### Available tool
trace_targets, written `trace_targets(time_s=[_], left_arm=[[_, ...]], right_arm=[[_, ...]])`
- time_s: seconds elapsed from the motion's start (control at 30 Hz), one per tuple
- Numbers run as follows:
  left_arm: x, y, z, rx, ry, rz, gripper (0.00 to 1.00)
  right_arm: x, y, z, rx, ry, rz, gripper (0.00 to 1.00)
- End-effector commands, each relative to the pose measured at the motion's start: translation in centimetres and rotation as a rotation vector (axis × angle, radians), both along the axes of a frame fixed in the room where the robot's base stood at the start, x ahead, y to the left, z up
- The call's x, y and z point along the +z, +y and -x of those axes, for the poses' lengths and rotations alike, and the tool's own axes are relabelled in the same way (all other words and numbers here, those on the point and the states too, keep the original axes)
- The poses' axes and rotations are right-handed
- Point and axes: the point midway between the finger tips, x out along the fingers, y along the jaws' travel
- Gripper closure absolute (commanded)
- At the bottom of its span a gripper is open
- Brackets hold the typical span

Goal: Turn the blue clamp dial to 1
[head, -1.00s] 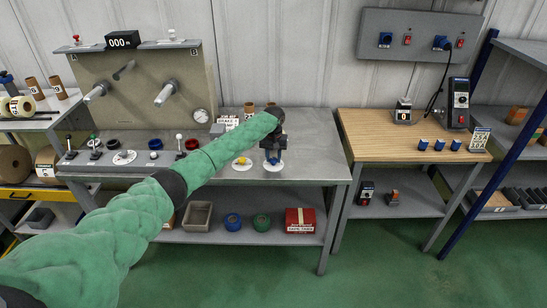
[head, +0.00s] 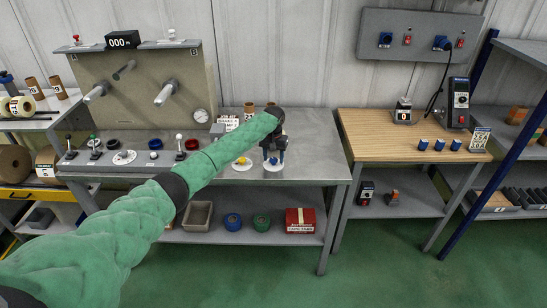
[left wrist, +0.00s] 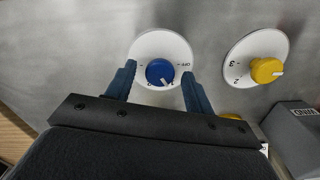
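The blue clamp dial (left wrist: 160,72) is a round knob on a white disc (left wrist: 160,42); the disc also shows on the bench in the head view (head: 274,167). The dial's white pointer mark is at its lower edge in the left wrist view. OFF is printed right of the dial and a short stroke to its left; a mark below left is hard to read. My left gripper (left wrist: 159,72) is open, with one blue finger on each side of the dial and gaps visible between. It shows from above in the head view (head: 273,153). My right gripper is not in view.
A yellow dial (left wrist: 266,70) on its own white disc stands right of the blue one in the left wrist view. A grey box (left wrist: 298,128) is at lower right there. Levers and buttons line the grey bench (head: 310,165) to the left. A wooden-topped table (head: 385,150) is at right.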

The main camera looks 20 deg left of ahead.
Motion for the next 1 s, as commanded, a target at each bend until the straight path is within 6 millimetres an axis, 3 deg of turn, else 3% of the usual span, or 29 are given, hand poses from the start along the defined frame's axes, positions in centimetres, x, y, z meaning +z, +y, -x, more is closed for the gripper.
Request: trace_targets(time_s=[0.4, 0.6, 1.0], left_arm=[[0.6, 0.0, -0.1, 0.0, -0.001, 0.001, 0.46], [3.1, 0.0, -0.1, 0.001, -0.003, 0.001, 0.46], [7.4, 0.0, -0.1, 0.0, -0.001, 0.0, 0.46]], right_arm=[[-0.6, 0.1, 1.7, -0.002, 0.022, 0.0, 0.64], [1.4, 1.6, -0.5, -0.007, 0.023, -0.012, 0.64], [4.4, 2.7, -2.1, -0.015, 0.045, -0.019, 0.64]])
